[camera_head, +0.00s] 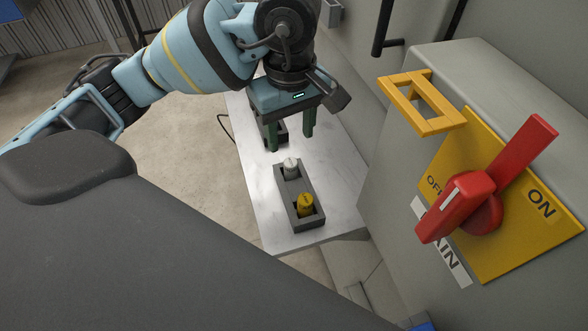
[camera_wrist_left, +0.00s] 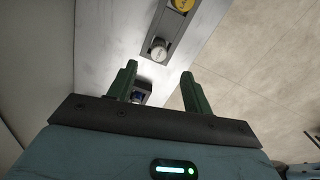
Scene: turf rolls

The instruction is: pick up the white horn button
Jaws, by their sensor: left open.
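The white horn button (camera_head: 290,167) stands in one compartment of a dark grey holder (camera_head: 297,190) on a pale shelf. It also shows in the left wrist view (camera_wrist_left: 159,49), beyond the fingertips and between their lines. A yellow button (camera_head: 306,204) sits in the holder's other compartment. My left gripper (camera_head: 290,141) is open and empty, with its green fingers pointing down, above the shelf and apart from the white button. In the left wrist view its two fingers (camera_wrist_left: 159,74) are spread wide. My right gripper is not in view.
A dark block (camera_head: 279,128) with a cable lies on the shelf (camera_head: 260,213) behind the left fingers. At right stands a grey cabinet (camera_head: 400,180) with a yellow bracket (camera_head: 440,127) and a red switch handle (camera_head: 455,207) sticking out. The shelf beside the holder is bare.

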